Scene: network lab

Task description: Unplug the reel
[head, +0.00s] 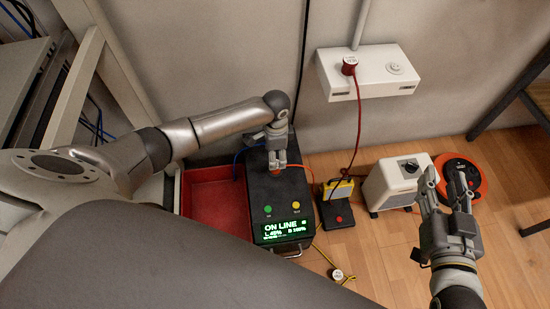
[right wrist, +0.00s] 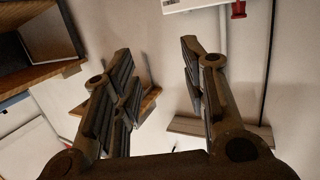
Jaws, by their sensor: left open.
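The reel (head: 475,168) is an orange disc with a black centre on the floor at the right in the head view; my right gripper partly covers it. An orange cable runs along the floor to its left. The black power unit (head: 263,205) has a lit "ON LINE" screen. My left gripper (head: 278,166) is open, pointing down over the back of this unit, right at a small orange-red piece that it partly hides. I cannot tell whether they touch. My right gripper (head: 457,180) is open and empty; its spread fingers also show in the right wrist view (right wrist: 158,75).
A white wall box (head: 385,85) carries a red plug (head: 349,64) with a red cable. A red tray (head: 215,205) lies left of the unit. A white box with a knob (head: 395,185) and a small yellow-topped stand (head: 337,208) stand to the right. A white plug (head: 338,275) lies in front.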

